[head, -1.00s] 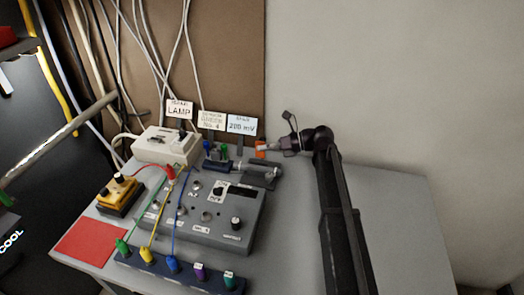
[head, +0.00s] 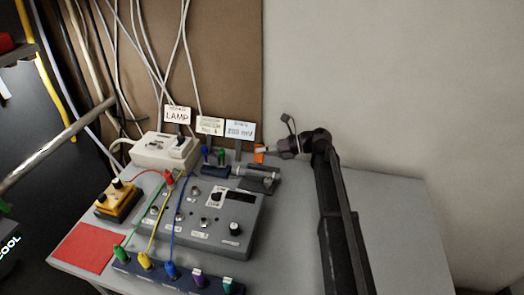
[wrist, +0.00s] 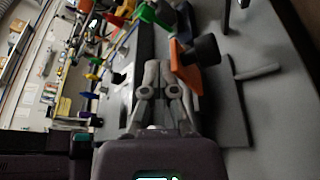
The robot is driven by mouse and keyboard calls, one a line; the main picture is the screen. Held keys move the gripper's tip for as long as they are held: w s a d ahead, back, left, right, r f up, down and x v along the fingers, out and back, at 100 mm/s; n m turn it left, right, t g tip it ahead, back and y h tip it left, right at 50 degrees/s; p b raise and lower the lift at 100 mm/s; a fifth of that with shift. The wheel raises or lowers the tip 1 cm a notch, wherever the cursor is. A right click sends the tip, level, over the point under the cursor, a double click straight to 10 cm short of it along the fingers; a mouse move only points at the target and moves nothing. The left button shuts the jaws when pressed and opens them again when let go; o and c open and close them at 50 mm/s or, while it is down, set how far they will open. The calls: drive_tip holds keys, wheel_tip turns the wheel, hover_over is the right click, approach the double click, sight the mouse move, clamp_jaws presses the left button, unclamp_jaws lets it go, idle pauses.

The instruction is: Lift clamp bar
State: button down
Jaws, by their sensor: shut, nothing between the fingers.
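A dark grey clamp fixture with a light cylinder (head: 262,172) stands at the back of the grey bench, behind the control box. An orange piece (head: 259,153) rises just behind it. In the wrist view the orange piece (wrist: 184,68) has a black knob and sits right beside my fingers. I cannot tell which part is the clamp bar, or whether my fingers touch the orange piece. My gripper (head: 268,150) reaches in from the right above the fixture. In the wrist view my gripper (wrist: 165,68) is shut, its fingertips together and empty.
The control box (head: 215,215) and a front strip with coloured plugs (head: 170,270) fill the bench's left half, with wires between them. Label cards (head: 240,131) stand behind the fixture. A white lamp unit (head: 163,150) is at back left. The bench's right side is clear.

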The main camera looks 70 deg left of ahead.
sight(259, 175)
drive_tip(key=shift+s+d+f, duration=0.15)
drive_tip(key=shift+s+d, duration=0.25)
drive_tip(key=shift+d, duration=0.25)
drive_tip(key=shift+s+d+f+b, duration=0.3)
drive_tip(key=shift+d+f+b, duration=0.1)
drive_tip(key=shift+d+b, duration=0.15)
drive_tip(key=shift+s+d+f+b, duration=0.3)
drive_tip(key=shift+d+f+b, duration=0.1)
drive_tip(key=shift+d, duration=0.1)
drive_tip(key=shift+s+d+f+b, duration=0.25)
drive_tip(key=shift+d+f+b, duration=0.15)
drive_tip(key=shift+f+b, duration=0.15)
drive_tip(key=shift+r+p+v, duration=0.2)
drive_tip(key=shift+p+v, duration=1.15)
drive_tip(key=shift+v, duration=3.7)
